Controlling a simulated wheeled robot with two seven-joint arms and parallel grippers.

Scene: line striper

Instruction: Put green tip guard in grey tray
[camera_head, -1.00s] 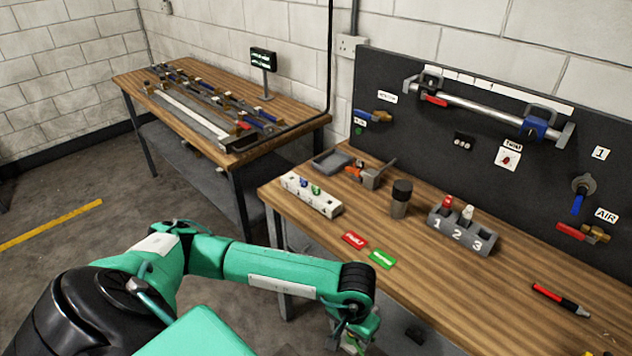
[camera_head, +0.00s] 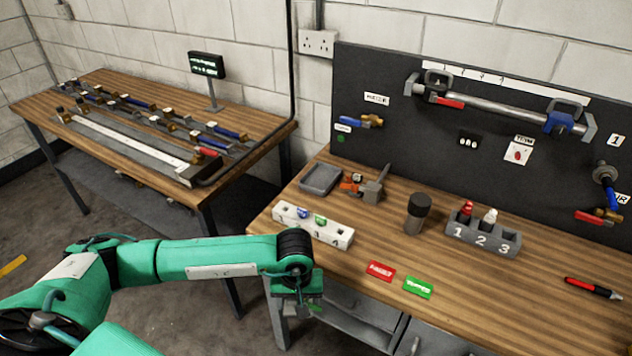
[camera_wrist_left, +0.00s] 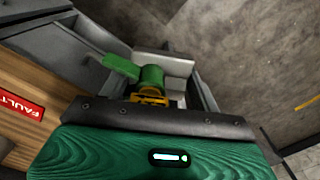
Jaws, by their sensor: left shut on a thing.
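My left gripper (camera_head: 302,310) is at the front edge of the right-hand bench, below its top. In the wrist view it is shut on a green piece (camera_wrist_left: 151,76), which appears to be the green tip guard, with a yellow part just below it and a green tab (camera_wrist_left: 120,67) to its left. Only a little green (camera_head: 316,306) shows at the gripper in the head view. The shallow grey tray (camera_head: 321,178) sits on the bench's back left corner and looks empty. It is up and behind the gripper. My right gripper is not in view.
A white numbered rack (camera_head: 338,237) stands on the bench between gripper and tray. An orange-and-grey tool (camera_head: 370,188) stands beside the tray. A dark cylinder (camera_head: 416,215) and a grey numbered holder (camera_head: 482,236) stand farther right. A grey open compartment (camera_wrist_left: 182,66) is behind the held piece.

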